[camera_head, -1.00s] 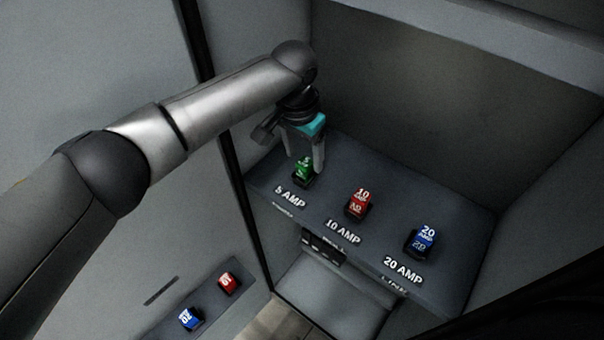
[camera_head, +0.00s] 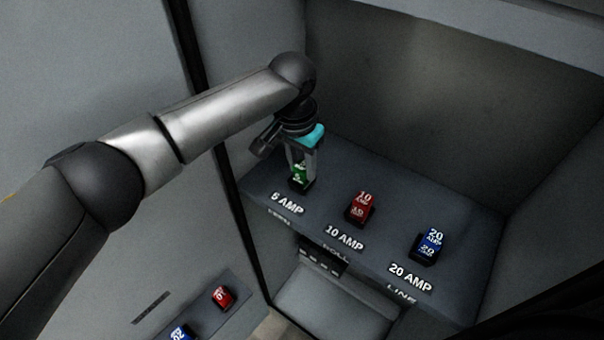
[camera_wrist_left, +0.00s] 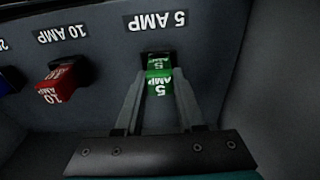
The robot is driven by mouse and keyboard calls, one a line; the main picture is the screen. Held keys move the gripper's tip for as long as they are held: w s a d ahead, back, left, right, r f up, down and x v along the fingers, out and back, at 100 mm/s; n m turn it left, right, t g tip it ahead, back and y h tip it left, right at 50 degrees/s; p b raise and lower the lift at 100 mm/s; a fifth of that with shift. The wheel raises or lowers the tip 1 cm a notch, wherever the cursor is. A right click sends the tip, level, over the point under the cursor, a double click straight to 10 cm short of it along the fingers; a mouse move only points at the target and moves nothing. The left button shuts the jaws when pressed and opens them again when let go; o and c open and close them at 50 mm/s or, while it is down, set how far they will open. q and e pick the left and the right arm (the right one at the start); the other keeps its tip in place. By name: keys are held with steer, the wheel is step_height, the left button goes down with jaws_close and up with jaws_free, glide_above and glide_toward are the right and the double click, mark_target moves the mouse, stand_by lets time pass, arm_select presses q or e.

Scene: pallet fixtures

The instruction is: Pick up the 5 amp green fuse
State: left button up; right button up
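The green 5 amp fuse (camera_head: 299,173) stands in its dark holder above the 5 AMP label, at the left end of the shelf. My left gripper (camera_head: 302,180) is over it, pointing down, with its fingers on either side. In the left wrist view the green fuse (camera_wrist_left: 158,85) lies between the two fingertips (camera_wrist_left: 159,73). Both tips are very close to its sides; whether they press on it cannot be made out. The lower part of the fuse is partly hidden by the fingers in the head view. My right gripper is not in view.
The red 10 amp fuse (camera_head: 360,207) and blue 20 amp fuse (camera_head: 430,243) stand to the right on the same shelf (camera_head: 400,190). Cabinet walls enclose the shelf at the back and right. A panel at lower left holds another red fuse (camera_head: 221,297) and a blue fuse (camera_head: 180,332).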

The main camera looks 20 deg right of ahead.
arm_select(q)
jaws_close()
stand_by(0.3)
